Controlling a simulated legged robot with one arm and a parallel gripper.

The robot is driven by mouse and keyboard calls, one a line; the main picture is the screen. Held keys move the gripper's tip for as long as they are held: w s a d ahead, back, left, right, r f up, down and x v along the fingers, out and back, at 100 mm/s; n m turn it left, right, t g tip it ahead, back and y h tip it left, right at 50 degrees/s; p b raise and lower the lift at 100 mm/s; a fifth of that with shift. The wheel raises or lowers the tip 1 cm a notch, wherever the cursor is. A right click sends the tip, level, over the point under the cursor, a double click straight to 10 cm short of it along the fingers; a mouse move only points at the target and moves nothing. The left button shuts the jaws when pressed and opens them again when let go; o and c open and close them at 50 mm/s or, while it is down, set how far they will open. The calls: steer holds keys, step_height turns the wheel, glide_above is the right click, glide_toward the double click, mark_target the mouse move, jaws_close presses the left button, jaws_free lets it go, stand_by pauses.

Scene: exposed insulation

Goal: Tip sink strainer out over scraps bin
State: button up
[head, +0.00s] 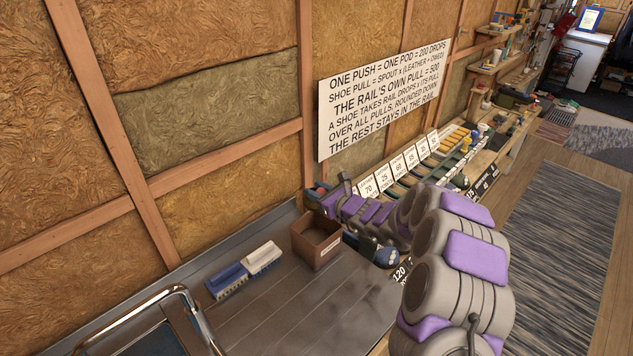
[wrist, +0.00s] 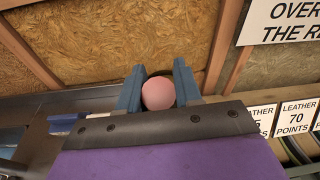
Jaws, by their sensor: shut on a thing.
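My gripper (wrist: 158,90) has two blue fingers shut on a pink round thing (wrist: 158,94) in the wrist view. A thin dark olive edge shows behind it; I cannot tell whether this is the sink strainer. In the head view my gripper (head: 319,190) is at the wall side of the counter, small and partly hidden by my own arm. A brown open-topped box (head: 316,241) with a white label stands on the counter just below and in front of it, perhaps the scraps bin. Its label is too small to read, and its inside looks dark.
A blue block-like item (head: 228,281) and a white one (head: 262,257) lie left of the box. A sink with a chrome rim (head: 150,318) is at lower left. The counter front (head: 300,315) is clear. Numbered cards (head: 398,166) line the bench at right.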

steer(key=shift+w+r+g+h+p, duration=0.2)
steer(key=shift+r+g+h+p, duration=0.15)
steer(key=shift+p, duration=0.85)
steer(key=g+p, duration=0.1)
steer(key=p, duration=0.2)
steer(key=shift+w+a+f+h+p, duration=0.1)
steer(key=shift+a+h+p, duration=0.2)
steer(key=shift+a+h, duration=0.1)
steer(key=shift+w+a+g+p, duration=0.15)
steer(key=shift+w+g+p, duration=0.1)
steer(key=shift+p, duration=1)
steer(key=h+p, duration=0.1)
steer(key=p, duration=0.2)
steer(key=shift+g+p, duration=0.3)
steer(key=shift+p, duration=0.05)
steer(key=shift+w+p, duration=0.1)
steer(key=shift+p, duration=0.5)
steer(key=p, duration=0.4)
steer(key=g+h+p, duration=0.1)
steer(key=p, duration=0.3)
steer(key=shift+w+a+f+m+g, duration=0.15)
steer(key=shift+w+f+m+g, duration=0.05)
steer(key=shift+w+m+g, duration=0.1)
steer(key=shift+p, duration=0.45)
